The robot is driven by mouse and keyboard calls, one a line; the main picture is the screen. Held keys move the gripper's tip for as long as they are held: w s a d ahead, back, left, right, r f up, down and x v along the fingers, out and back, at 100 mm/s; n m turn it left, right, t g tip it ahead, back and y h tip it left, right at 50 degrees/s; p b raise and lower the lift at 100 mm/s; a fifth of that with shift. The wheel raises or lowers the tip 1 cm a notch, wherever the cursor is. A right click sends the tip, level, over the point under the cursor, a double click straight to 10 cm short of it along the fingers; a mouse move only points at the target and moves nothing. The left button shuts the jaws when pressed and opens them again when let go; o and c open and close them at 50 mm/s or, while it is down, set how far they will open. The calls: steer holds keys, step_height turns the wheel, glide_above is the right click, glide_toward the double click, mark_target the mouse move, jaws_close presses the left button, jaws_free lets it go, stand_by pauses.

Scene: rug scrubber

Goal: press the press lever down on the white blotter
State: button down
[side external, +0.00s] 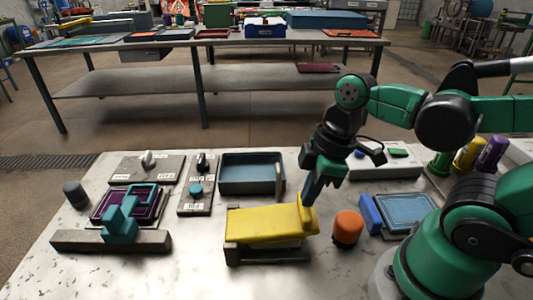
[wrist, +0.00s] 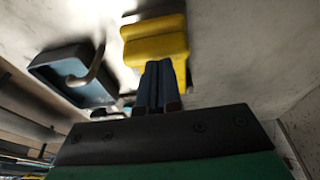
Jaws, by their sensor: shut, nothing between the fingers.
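The press lever (side external: 270,225) is a broad yellow plate with a raised grip at its right end, over a dark base (side external: 240,257). It looks nearly level, slightly above the base. In the wrist view the yellow lever (wrist: 155,40) is just beyond my fingertips. My gripper (side external: 311,198) is shut and empty, pointing down at the lever's right end. In the wrist view its two blue fingers (wrist: 158,85) are together at the yellow edge; I cannot tell whether they touch it. I cannot make out the white blotter; anything under the lever is hidden.
A blue-grey tray (side external: 250,186) with an upright handle stands behind the lever. An orange knob (side external: 347,228) and a blue pad tray (side external: 405,212) are to the right. A teal clamp-like piece (side external: 123,215) is on the left. The table front is clear.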

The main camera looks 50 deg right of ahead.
steer(key=shift+s+d+f, duration=0.15)
steer(key=shift+s+f, duration=0.05)
steer(key=shift+f, duration=0.65)
steer(key=shift+t+y, duration=0.3)
